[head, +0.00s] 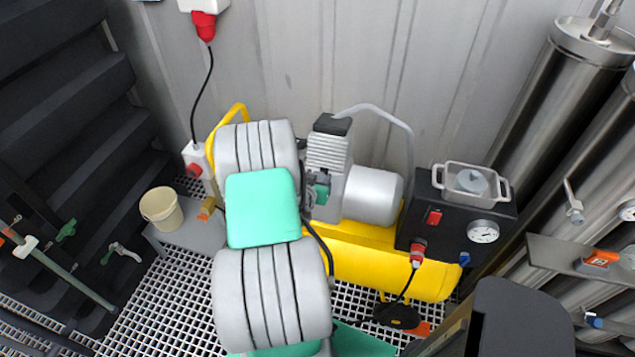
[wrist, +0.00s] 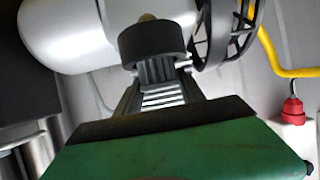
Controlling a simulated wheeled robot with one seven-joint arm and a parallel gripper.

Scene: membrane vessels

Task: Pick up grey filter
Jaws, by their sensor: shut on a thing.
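The grey filter (wrist: 152,42) shows in the wrist view as a short dark grey cylinder with a ribbed lower part. A brass-coloured piece shows at its far side, against the compressor's grey body. My gripper (wrist: 158,82) has its two dark fingers on either side of the ribbed part and is shut on it. The filter is at or very close to the compressor; I cannot tell whether it is still attached. In the head view my arm hides most of this spot, and I cannot make out the filter or fingertips there.
The yellow compressor tank (head: 385,268) carries a grey motor (head: 372,195) and a finned pump head (head: 328,150). A black spoked wheel (wrist: 228,28) is close beside the filter. A black gauge box (head: 452,215) stands at the right, and a cream bucket (head: 161,209) at the left.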

